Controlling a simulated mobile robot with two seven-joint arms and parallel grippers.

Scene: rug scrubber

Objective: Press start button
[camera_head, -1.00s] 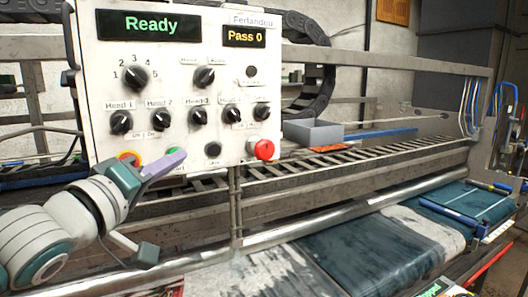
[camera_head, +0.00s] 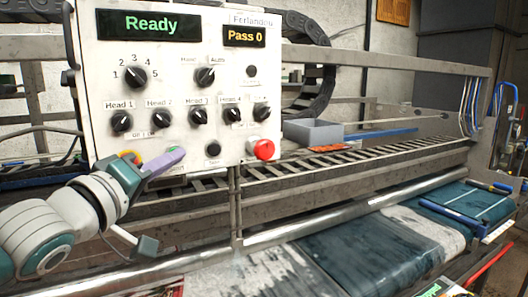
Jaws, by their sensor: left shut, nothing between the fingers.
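The white control panel (camera_head: 190,80) stands at the upper left, with a green "Ready" display (camera_head: 149,26) and a yellow "Pass 0" display (camera_head: 244,37). My left gripper (camera_head: 178,154) is shut and empty, its lilac fingers pointing right at the panel's lower left. The start button is not clearly visible; the fingers cover that part of the panel, with a partly hidden label below them. I cannot tell whether the fingertips touch the panel. My right gripper is not in view.
Several black knobs (camera_head: 205,76) fill the panel. A black button (camera_head: 213,149) sits right of the fingertips, and a red mushroom button (camera_head: 264,149) at the lower right corner. A grey bin (camera_head: 313,132), metal rails and a wet rug (camera_head: 370,252) lie to the right.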

